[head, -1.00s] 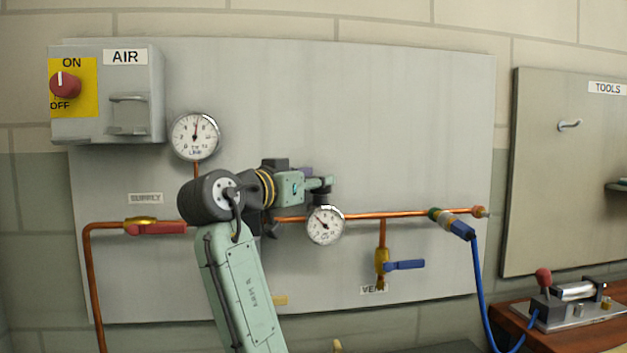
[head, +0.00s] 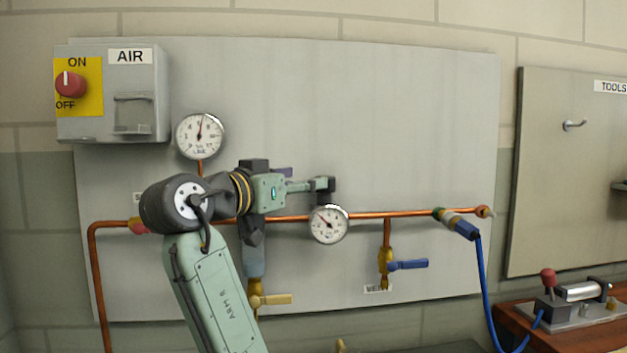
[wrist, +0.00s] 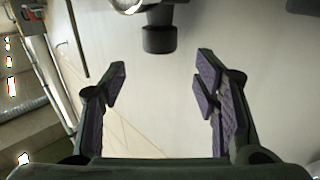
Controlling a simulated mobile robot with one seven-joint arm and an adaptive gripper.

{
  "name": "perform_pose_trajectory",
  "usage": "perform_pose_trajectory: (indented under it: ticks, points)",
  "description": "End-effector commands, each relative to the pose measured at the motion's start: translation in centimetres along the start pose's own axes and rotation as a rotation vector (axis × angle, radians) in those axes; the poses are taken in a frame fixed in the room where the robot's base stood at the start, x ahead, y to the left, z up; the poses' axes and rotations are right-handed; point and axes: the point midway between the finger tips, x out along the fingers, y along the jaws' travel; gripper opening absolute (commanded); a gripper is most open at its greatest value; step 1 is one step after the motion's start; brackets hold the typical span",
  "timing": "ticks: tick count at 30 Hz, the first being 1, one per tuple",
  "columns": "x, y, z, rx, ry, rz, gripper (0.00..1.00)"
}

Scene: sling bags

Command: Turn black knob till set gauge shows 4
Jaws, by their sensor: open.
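The black knob (head: 326,190) sits above the small set gauge (head: 329,224) on the copper pipe. The gauge's needle points to the upper left; its numerals are too small to read. In the wrist view the knob (wrist: 159,38) hangs ahead of my gripper (wrist: 160,68), near the middle of the gap and beyond the fingertips. My gripper is open and empty, with purple pads on both fingers. In the head view my gripper (head: 308,185) lies just left of the knob and partly overlaps it. Whether a finger touches the knob I cannot tell there; the wrist view shows them apart.
A larger line gauge (head: 199,136) stands upper left, its needle nearly upright. A red switch (head: 69,85) is on the AIR box. A blue-handled valve (head: 407,264) and a yellow-handled valve (head: 270,299) hang below the pipe. A blue hose (head: 480,285) runs down at right.

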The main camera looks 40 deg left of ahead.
Motion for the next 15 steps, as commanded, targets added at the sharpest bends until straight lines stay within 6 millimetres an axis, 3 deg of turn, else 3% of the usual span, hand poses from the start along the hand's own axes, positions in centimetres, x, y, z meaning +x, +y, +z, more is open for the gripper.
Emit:
perform_pose_trajectory:
  ticks: [6,15]
  points:
    - [-4.3,0.0,0.0,0.001,0.0,-0.002,0.56]
    - [-6.3,0.0,0.0,0.0,0.0,0.001,0.56]
